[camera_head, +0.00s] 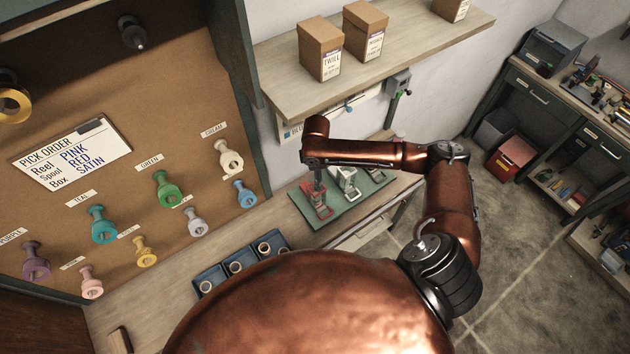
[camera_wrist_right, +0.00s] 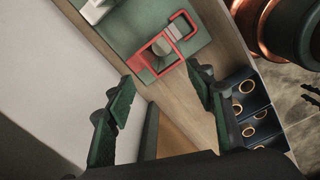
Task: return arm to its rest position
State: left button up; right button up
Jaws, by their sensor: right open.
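My right arm reaches across the head view from the lower right, its copper forearm level over the bench. My right gripper (camera_head: 318,183) hangs down from it, small and dark, over the red winding device (camera_head: 316,207). In the right wrist view the gripper (camera_wrist_right: 158,78) is open, with nothing between its two dark green fingers. The red device (camera_wrist_right: 163,52) lies beyond the fingertips on a green mat (camera_wrist_right: 130,35). Whether the fingers touch it I cannot tell. My left gripper is not in view.
A grey-white device (camera_head: 346,181) stands beside the red one. Blue bins (camera_head: 238,264) holding small rings sit nearer on the bench. A shelf with boxes (camera_head: 319,50) overhangs behind the arm. Pegboard spools (camera_head: 167,190) are at left. Floor (camera_head: 520,240) is open at right.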

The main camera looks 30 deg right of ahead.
notch_tip(320, 180, up, 6)
jog(key=r, duration=0.1)
jog(key=s+a+f+m+t+y, duration=0.2)
jog(key=s+a+f+m+y, duration=0.1)
jog(key=s+a+f, duration=0.65)
jog(key=s+d+m+t+h, duration=0.1)
jog(key=s+d+m+h, duration=0.1)
jog(key=s+d+m, duration=0.55)
jog(key=s+d+m+h, duration=0.25)
jog(key=s+d, duration=0.25)
jog(key=s, duration=0.5)
notch_tip(320, 180, down, 40)
jog(key=s+f+g+y+b, duration=0.1)
jog(key=s+b, duration=0.1)
jog(key=b, duration=0.8)
pick_arm(q)
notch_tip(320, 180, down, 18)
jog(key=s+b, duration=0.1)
jog(key=b, duration=0.7)
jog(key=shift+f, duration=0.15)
pick_arm(e)
jog(key=s+f, duration=0.9)
jog(key=f, duration=0.3)
jog(key=s+f+g, duration=0.1)
jog(key=s+f, duration=0.9)
jog(key=f, duration=0.3)
jog(key=shift+s+a+f+g, duration=0.15)
jog(key=shift+s+a+g, duration=0.1)
jog(key=shift+a+g, duration=0.1)
